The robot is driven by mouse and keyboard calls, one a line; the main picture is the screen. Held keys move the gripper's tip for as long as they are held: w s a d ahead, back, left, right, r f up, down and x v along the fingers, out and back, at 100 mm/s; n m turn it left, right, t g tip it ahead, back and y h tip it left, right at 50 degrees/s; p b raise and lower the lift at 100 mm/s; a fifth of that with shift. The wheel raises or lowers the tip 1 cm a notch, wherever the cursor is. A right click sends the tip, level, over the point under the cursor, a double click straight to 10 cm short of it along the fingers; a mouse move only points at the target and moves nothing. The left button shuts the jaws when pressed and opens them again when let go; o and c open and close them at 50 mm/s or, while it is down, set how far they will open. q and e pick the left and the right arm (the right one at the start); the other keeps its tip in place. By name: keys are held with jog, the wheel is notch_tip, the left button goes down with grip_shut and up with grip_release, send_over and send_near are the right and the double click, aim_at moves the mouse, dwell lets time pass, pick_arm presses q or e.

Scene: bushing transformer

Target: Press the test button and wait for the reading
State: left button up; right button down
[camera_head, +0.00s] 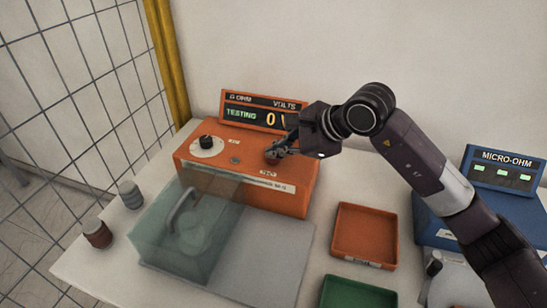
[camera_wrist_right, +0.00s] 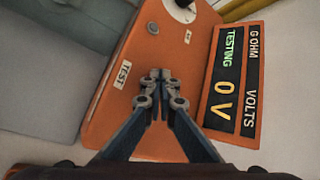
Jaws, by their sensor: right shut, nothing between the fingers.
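The orange tester (camera_head: 240,170) stands on the table with a dark display (camera_head: 262,113) on top at the back. The display reads TESTING in green and 0 V in yellow; it also shows in the right wrist view (camera_wrist_right: 233,90). My right gripper (camera_head: 273,155) is shut and empty, its fingertips over the tester's top face close to the TEST label (camera_head: 268,171). In the right wrist view the closed fingertips (camera_wrist_right: 160,76) are beside the TEST label (camera_wrist_right: 122,75). The test button itself is hidden under the fingers, so contact cannot be told. My left gripper is not in view.
A clear cover (camera_head: 180,225) with a handle stands in front of the tester. Orange (camera_head: 365,232) and green (camera_head: 357,293) trays lie at the right front. A blue micro-ohm meter (camera_head: 440,225) stands at the far right. Two small cylinders (camera_head: 97,233) (camera_head: 131,195) stand at the left, near a mesh fence.

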aim_at(276, 160)
jog(key=shift+f, duration=0.15)
dwell(0.3)
jog(key=shift+r, duration=0.95)
jog(key=shift+r+p, duration=0.15)
jog(key=shift+p, duration=0.15)
jog(key=shift+r+p, duration=1)
jog(key=shift+r, duration=1.4)
jog(key=shift+f, duration=0.1)
